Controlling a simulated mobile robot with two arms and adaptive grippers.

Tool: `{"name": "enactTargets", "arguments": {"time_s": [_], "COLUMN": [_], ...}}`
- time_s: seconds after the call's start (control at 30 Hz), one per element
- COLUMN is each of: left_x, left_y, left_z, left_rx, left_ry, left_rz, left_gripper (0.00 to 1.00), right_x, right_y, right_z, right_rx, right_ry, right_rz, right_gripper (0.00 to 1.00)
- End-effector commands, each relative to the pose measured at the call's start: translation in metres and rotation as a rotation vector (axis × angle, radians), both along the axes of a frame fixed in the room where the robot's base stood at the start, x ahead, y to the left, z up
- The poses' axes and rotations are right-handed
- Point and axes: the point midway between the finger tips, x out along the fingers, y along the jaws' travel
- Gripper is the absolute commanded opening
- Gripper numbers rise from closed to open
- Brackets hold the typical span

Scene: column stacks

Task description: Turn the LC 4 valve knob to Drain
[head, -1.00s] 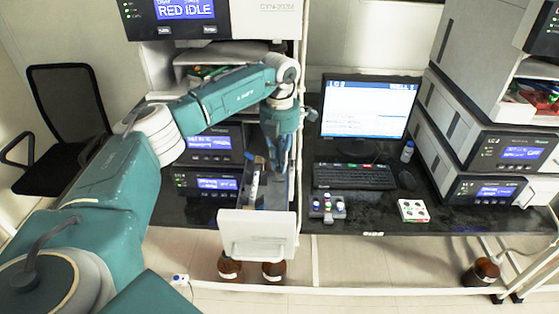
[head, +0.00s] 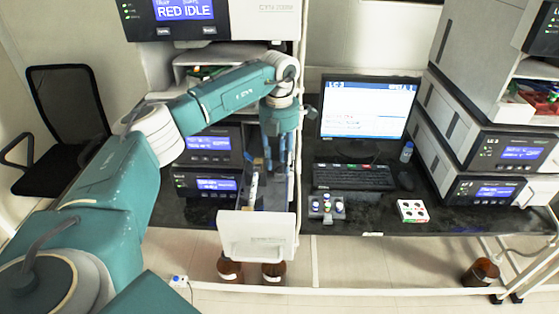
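My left gripper (head: 281,160) points down over an open drawer-like unit with a white front panel (head: 256,236), at the lower part of the left instrument stack. Its fingers are partly hidden and small, so I cannot tell whether they are open or shut, or whether they touch anything. A small upright white, blue-topped part (head: 254,185) stands in the unit, just left of the fingers. No valve knob or Drain mark can be made out; the panel and gripper hide part of the unit. My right gripper is not in view.
Dark-fronted modules (head: 205,185) with blue screens stand left of the unit. A monitor (head: 368,110), keyboard (head: 353,177) and small vial rack (head: 327,207) are on the black bench to the right. Brown bottles (head: 273,272) stand below the panel. Another instrument stack (head: 490,150) is at far right.

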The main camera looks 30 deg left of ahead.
Motion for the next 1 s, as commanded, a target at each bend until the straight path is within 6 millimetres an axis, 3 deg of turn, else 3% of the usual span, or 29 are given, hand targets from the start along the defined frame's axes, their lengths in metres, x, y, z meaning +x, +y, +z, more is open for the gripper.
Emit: {"name": "enactTargets", "arguments": {"time_s": [0.53, 0.7, 1.0], "left_x": [0.001, 0.001, 0.0], "left_y": [-0.001, -0.001, -0.001], "left_z": [0.103, 0.115, 0.116], "left_rx": [0.0, -0.001, -0.001], "left_ry": [-0.005, -0.003, -0.003], "left_rz": [0.0, 0.001, 0.0], "left_gripper": [0.32, 0.32, 0.32], "right_x": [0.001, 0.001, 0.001], "right_y": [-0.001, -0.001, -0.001], "right_z": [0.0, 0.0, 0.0], "right_rx": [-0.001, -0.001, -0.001], "right_ry": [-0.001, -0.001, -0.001], "right_rz": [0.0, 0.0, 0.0], "right_gripper": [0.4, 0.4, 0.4]}}
